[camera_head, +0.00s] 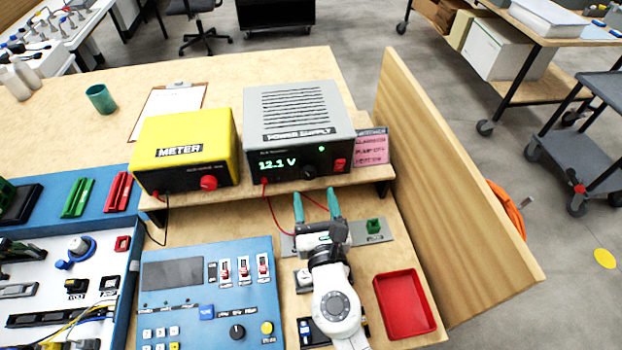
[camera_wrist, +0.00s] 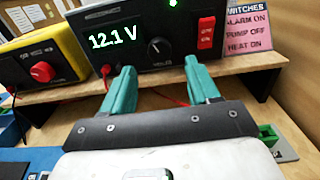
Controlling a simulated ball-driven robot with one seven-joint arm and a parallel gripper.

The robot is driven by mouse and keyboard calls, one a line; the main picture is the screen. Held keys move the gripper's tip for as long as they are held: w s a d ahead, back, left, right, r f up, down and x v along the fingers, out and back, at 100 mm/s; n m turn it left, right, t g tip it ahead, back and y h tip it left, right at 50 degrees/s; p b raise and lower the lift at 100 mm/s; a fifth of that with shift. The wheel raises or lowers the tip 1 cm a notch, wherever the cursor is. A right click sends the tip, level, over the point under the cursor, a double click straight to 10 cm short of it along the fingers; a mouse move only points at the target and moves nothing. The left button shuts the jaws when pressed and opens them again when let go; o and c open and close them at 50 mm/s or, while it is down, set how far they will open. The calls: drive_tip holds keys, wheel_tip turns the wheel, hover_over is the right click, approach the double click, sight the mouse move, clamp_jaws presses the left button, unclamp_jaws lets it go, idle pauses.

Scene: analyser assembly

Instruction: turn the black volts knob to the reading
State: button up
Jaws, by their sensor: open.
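The grey power supply (camera_head: 300,118) stands on the wooden shelf, with a black front panel. Its green display reads 12.1 V (camera_wrist: 112,37). The black volts knob (camera_head: 310,172) is on that panel, right of the display; in the wrist view the knob (camera_wrist: 158,46) shows a pale pointer line tilted a little left of upright. My gripper (camera_head: 317,200) has teal fingers and is open and empty, in front of and below the panel. In the wrist view its fingertips (camera_wrist: 162,72) stand either side of the knob's line, apart from the knob.
A red switch (camera_wrist: 206,32) sits right of the knob. The yellow meter (camera_head: 183,148) stands to the left. Red leads (camera_head: 275,212) hang from the supply near my fingers. A pink note (camera_head: 372,148), a wooden side wall (camera_head: 440,180) and a red tray (camera_head: 404,303) are to the right.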

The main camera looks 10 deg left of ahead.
sight(309, 177)
drive_tip(key=shift+b+x, duration=0.3)
drive_tip(key=shift+x, duration=2.3)
drive_tip(key=shift+c, duration=0.2)
drive_tip(key=c, duration=1)
